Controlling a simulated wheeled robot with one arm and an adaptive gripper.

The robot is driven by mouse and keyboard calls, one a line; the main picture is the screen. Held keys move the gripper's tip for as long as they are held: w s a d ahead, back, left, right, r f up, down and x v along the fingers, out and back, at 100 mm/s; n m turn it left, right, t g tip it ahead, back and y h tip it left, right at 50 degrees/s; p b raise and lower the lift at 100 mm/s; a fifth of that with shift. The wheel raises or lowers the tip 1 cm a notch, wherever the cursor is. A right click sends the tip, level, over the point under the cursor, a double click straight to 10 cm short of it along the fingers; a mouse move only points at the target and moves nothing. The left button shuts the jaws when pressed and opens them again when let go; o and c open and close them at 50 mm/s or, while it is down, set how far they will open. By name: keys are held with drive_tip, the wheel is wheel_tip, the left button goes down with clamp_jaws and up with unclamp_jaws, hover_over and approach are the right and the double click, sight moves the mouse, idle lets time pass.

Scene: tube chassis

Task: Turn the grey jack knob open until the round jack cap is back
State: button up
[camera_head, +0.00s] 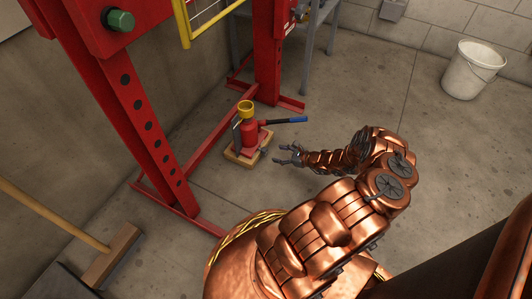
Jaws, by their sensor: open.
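A small red jack (250,132) stands upright on a wooden board on the floor, left of centre. A round yellow cap (246,108) sits on top of it. A small grey part low on its right side looks like the knob (264,150), but its details are too small to tell. My gripper (278,155) is open and empty, just right of the jack, with its fingers pointing left at the grey part. A small gap seems to separate them. How far the knob is turned cannot be seen.
A lever with a blue grip (292,120) sticks out right from the jack, above my gripper. A red press frame (140,115) stands behind and left. A white bucket (470,70) stands upper right. The floor between is clear.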

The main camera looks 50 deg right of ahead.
sight(266, 152)
drive_tip(key=b+x, duration=0.3)
drive_tip(key=x, duration=0.2)
drive_tip(key=shift+w+a+f, duration=0.1)
drive_tip(key=shift+w+f, duration=0.15)
drive_tip(key=shift+w, duration=0.05)
drive_tip(key=shift+w+a+f, duration=0.15)
drive_tip(key=shift+w+a, duration=0.05)
drive_tip(key=shift+w, duration=0.5)
clamp_jaws()
